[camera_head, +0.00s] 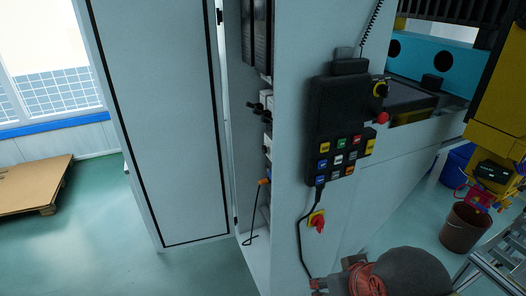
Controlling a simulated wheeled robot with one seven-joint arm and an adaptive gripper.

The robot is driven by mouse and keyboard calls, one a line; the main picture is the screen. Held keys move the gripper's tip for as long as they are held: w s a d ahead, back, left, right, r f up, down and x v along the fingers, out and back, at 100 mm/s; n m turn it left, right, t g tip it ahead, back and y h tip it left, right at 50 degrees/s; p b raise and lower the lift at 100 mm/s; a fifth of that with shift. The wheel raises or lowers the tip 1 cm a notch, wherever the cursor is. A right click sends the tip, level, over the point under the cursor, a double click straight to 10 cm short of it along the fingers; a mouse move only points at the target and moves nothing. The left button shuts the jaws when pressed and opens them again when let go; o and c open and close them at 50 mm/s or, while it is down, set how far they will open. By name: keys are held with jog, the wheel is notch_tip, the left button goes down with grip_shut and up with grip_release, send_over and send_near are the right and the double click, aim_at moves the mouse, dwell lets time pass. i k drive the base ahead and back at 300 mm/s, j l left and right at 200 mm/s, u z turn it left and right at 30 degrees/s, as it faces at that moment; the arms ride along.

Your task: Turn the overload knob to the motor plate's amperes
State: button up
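A grey cabinet stands in the middle with its door (170,120) ajar. Through the narrow gap, part of the inside shows: a dark finned unit (257,40), small black parts (257,107) and pale devices (266,100). I cannot make out an overload knob or any scale among them. A red rotary handle on a yellow plate (317,221) is on the cabinet's outer side. No motor plate can be read. A rounded dark grey and red body (400,272) is at the bottom edge; I cannot tell what it is. My gripper is not recognisable in view.
A black pendant with coloured buttons (340,130) hangs on the cabinet side, with a cable below. A thin rod with an orange end (264,182) is at the opening. A brown bin (465,228) and yellow machine (500,120) stand right. Floor at left is clear beyond a pallet (35,185).

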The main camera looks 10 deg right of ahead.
aim_at(265, 150)
jog(key=j+z, duration=0.25)
jog(key=j, duration=0.5)
jog(key=j+z, duration=0.25)
jog(key=j, duration=0.45)
jog(key=k, duration=0.05)
